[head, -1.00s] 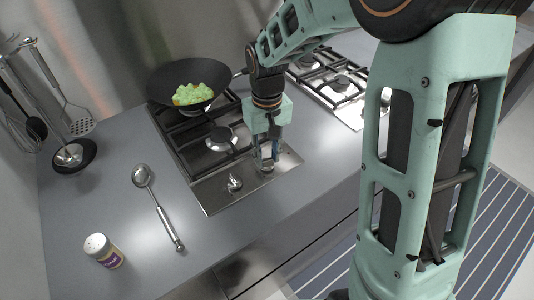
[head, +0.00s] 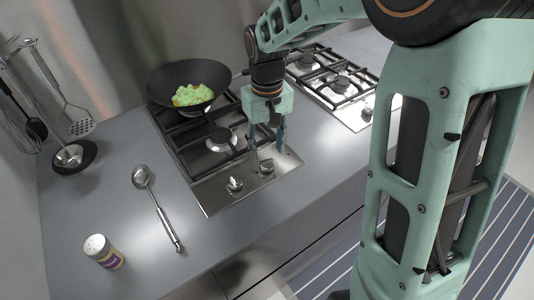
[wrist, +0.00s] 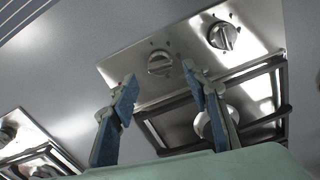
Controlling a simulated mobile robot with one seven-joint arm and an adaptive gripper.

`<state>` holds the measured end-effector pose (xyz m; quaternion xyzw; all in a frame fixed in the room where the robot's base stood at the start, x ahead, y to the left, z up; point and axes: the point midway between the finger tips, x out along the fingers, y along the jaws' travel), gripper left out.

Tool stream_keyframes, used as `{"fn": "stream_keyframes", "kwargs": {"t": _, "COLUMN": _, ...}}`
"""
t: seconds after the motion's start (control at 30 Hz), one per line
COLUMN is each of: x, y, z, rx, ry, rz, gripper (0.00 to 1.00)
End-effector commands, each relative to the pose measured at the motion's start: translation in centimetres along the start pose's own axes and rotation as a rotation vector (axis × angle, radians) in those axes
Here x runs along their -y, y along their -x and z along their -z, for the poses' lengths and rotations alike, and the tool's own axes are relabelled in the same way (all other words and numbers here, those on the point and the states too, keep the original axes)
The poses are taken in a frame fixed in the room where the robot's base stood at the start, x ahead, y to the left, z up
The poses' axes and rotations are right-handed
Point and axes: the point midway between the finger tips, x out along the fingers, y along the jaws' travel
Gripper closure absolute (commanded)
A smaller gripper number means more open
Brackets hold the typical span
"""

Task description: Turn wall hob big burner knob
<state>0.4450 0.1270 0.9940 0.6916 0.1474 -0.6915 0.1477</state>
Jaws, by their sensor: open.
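The wall-side hob (head: 213,193) has two silver knobs on its front steel strip. The right knob (head: 267,168) also shows in the wrist view (wrist: 160,63), its grip bar lying roughly crosswise there. The left knob (head: 235,186) shows in the wrist view (wrist: 223,36) with its bar roughly upright. My gripper (head: 268,149) is open and empty, just above the right knob. In the wrist view its blue-padded fingers (wrist: 159,76) stand apart on either side of that knob, without visible contact. The front burner (head: 220,138) is bare. Which knob serves the big burner cannot be told.
A ladle (head: 158,208) and a jar (head: 103,251) lie or stand left on the counter. A second hob (head: 335,86) is at the right.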

Motion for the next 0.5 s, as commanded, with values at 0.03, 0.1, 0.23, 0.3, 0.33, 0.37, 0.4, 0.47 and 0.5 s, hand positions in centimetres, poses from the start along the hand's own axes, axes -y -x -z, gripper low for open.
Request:
{"fn": "stream_keyframes", "kwargs": {"t": 0.03, "x": 0.0, "y": 1.3, "z": 0.2, "rx": -0.007, "ry": -0.001, "rz": -0.001, "gripper": 0.56}}
{"fn": "stream_keyframes", "kwargs": {"t": 0.1, "x": 0.0, "y": 2.8, "z": 0.1, "rx": -0.006, "ry": -0.002, "rz": -0.001, "gripper": 0.56}}
{"fn": "stream_keyframes", "kwargs": {"t": 0.23, "x": 0.0, "y": 5.5, "z": 0.1, "rx": -0.005, "ry": -0.001, "rz": -0.001, "gripper": 0.56}}
{"fn": "stream_keyframes", "kwargs": {"t": 0.3, "x": 0.0, "y": 6.6, "z": 0.1, "rx": -0.004, "ry": 0.0, "rz": 0.0, "gripper": 0.56}}
{"fn": "stream_keyframes", "kwargs": {"t": 0.33, "x": 0.0, "y": 7.0, "z": 0.1, "rx": -0.004, "ry": -0.001, "rz": 0.0, "gripper": 0.56}}
{"fn": "stream_keyframes", "kwargs": {"t": 0.37, "x": 0.0, "y": 7.4, "z": 0.1, "rx": -0.003, "ry": -0.001, "rz": 0.0, "gripper": 0.56}}
{"fn": "stream_keyframes", "kwargs": {"t": 0.4, "x": 0.0, "y": 7.8, "z": 0.1, "rx": -0.003, "ry": -0.001, "rz": 0.0, "gripper": 0.56}}
{"fn": "stream_keyframes", "kwargs": {"t": 0.47, "x": 0.0, "y": 8.3, "z": 0.0, "rx": -0.001, "ry": -0.001, "rz": 0.001, "gripper": 0.56}}
{"fn": "stream_keyframes", "kwargs": {"t": 0.5, "x": 0.0, "y": 8.5, "z": 0.0, "rx": -0.001, "ry": -0.001, "rz": 0.001, "gripper": 0.56}}
